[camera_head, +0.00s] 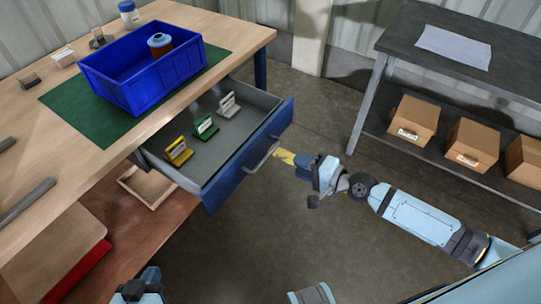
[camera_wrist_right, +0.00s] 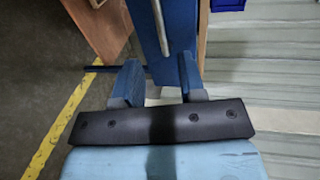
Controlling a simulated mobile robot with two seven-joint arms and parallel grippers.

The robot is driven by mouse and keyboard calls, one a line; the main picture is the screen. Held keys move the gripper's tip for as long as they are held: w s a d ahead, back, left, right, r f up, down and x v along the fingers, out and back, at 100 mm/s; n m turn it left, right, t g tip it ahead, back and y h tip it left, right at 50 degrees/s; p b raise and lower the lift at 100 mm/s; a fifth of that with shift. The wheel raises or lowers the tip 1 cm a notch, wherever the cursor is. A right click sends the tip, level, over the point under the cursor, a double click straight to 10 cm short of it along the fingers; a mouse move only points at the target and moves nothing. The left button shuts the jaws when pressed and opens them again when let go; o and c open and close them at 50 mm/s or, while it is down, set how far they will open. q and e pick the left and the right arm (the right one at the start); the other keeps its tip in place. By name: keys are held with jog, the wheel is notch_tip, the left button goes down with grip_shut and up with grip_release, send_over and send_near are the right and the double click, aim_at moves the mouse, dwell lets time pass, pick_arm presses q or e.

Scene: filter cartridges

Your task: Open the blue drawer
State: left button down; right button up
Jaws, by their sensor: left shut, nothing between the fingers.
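The blue drawer (camera_head: 240,160) stands pulled out from under the workbench, its grey inside showing. A yellow, a green and a whitish cartridge stand in it in holders. Its silver bar handle (camera_head: 262,157) is on the blue front. My right gripper (camera_head: 303,163) is just outside the handle, its fingers spread. In the right wrist view the handle (camera_wrist_right: 160,25) runs down towards the gap between the open fingertips (camera_wrist_right: 158,75); nothing is clamped. My left gripper (camera_head: 137,288) is at the bottom edge, partly cut off, shut and empty, away from the drawer.
A blue bin (camera_head: 130,85) holding a brown-orange cartridge rests on a green mat (camera_head: 75,112) on the wooden workbench (camera_head: 40,130). A dark shelf (camera_head: 400,35) with several cardboard boxes stands at right. Clear floor (camera_head: 330,115) lies between shelf and drawer.

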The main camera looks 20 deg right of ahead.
aim_at(269, 153)
jog(key=x, duration=1.1)
grip_shut()
